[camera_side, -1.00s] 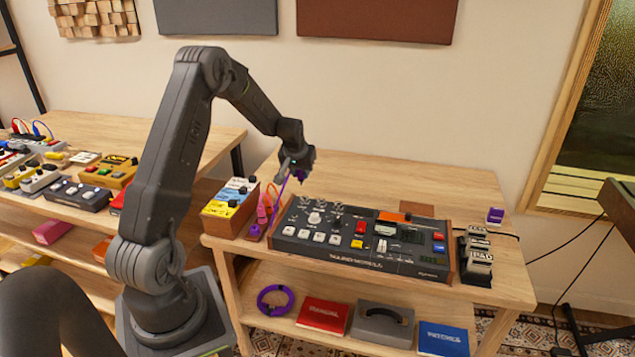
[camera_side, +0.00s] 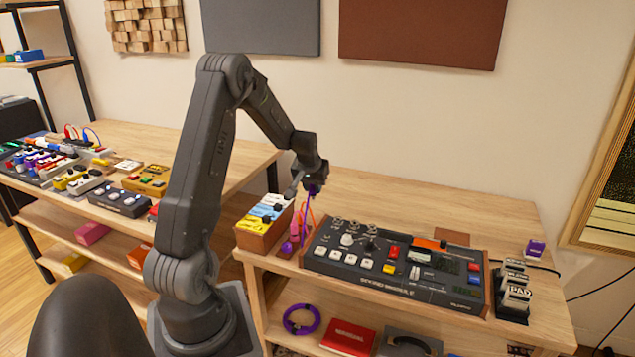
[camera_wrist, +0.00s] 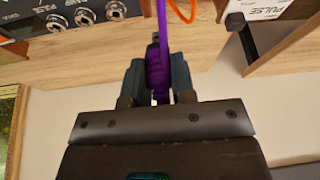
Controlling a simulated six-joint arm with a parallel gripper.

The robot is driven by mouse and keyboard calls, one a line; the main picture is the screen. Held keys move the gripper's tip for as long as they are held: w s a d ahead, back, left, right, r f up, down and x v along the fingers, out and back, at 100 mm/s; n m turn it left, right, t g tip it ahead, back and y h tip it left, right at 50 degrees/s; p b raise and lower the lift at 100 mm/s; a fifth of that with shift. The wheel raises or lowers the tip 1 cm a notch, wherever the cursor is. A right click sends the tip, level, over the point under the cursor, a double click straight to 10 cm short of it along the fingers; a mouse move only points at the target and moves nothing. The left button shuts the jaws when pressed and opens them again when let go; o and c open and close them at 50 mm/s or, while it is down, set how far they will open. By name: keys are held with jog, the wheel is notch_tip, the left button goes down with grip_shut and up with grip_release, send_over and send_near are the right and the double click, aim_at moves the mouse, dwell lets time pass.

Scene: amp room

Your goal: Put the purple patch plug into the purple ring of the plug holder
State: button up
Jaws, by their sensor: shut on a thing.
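My gripper (camera_side: 314,186) is shut on the purple patch plug (camera_wrist: 156,68). In the wrist view the plug sits between the two fingers (camera_wrist: 156,82), with its purple cable running up out of the frame. In the side view the gripper is in the air above the table, near the left end of the mixer, and the purple cable (camera_side: 303,220) hangs below it. The plug holder (camera_side: 282,254) is a low reddish strip between the pedal box and the mixer. A purple piece (camera_side: 287,247) shows at its front; I cannot tell whether it is the ring.
A pink plug (camera_side: 297,224) with an orange cable stands at the holder. The box with yellow and blue pedals (camera_side: 262,224) is close on the left, the mixer (camera_side: 395,264) close on the right. The table behind the mixer is mostly clear.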

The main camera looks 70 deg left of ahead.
jog(key=shift+s+d+f+n+g+y, duration=0.2)
jog(key=shift+s+d+f+n, duration=0.5)
jog(key=shift+s+f, duration=1)
jog(key=shift+s+d+f+n+g+y, duration=0.1)
jog(key=shift+s+d+f+n+g, duration=0.2)
jog(key=shift+s+f+n, duration=1.1)
jog(key=shift+s+d+f+n+g+y, duration=0.1)
jog(key=shift+s+d+f+n+g, duration=0.3)
jog(key=shift+s+f, duration=1.6)
jog(key=shift+w+f, duration=0.15)
jog(key=shift+f, duration=1.45)
jog(key=o, duration=1)
jog(key=shift+o, duration=0.4)
jog(key=o, duration=0.3)
